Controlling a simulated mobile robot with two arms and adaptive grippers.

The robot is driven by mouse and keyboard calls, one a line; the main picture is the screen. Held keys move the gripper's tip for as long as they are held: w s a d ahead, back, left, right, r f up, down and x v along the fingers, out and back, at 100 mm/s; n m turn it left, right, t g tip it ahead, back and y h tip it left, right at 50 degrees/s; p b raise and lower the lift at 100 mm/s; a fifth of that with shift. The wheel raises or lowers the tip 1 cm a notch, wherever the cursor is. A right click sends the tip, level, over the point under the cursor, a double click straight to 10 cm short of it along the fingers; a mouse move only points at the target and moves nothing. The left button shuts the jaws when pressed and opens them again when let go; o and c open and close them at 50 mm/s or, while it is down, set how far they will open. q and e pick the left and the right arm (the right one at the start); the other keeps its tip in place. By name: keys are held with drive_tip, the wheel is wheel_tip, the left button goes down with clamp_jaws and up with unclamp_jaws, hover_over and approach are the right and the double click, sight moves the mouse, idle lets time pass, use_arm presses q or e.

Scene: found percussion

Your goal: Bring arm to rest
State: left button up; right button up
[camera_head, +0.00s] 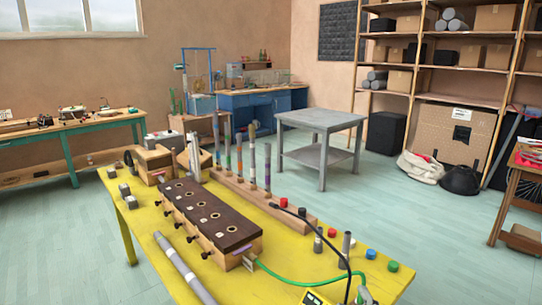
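Neither of my grippers nor my arms show in the head view. In front of me stands a yellow table (147,218). On it lies a long dark brown box (211,212) with a row of round holes on top and small knobs along its side. Behind it a wooden rack (233,185) holds several upright tubes with coloured bands. A grey tube (184,268) lies along the near left part of the table. A green hose (290,279) runs from the box's near end, and a black cable (325,241) curves toward the bottom edge.
Coloured caps, including a blue one (371,254), and a short upright grey tube (347,242) stand at the table's right. Small grey blocks (124,190) sit at its left edge. Behind are a grey table (322,119), a green-framed bench (75,127) and shelves (462,98). The floor between is clear.

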drive_tip(key=s+d+f+m+g+h, duration=0.2)
drive_tip(key=s+d+f+m+g, duration=0.2)
drive_tip(key=s+f+m+g, duration=0.6)
drive_tip(key=s+f+g+y, duration=0.1)
drive_tip(key=s+f+g, duration=0.2)
drive_tip(key=s+f, duration=0.9)
drive_tip(key=s+f+g, duration=0.1)
drive_tip(key=s+f, duration=0.1)
drive_tip(key=f, duration=1)
drive_tip(key=s+f+g, duration=0.1)
drive_tip(key=s+f, duration=0.1)
drive_tip(key=f, duration=1.1)
drive_tip(key=s+d+f+g+p, duration=0.1)
drive_tip(key=s+d+f, duration=0.1)
drive_tip(key=s+f, duration=1.2)
drive_tip(key=s, duration=0.2)
drive_tip(key=shift+s+f, duration=0.35)
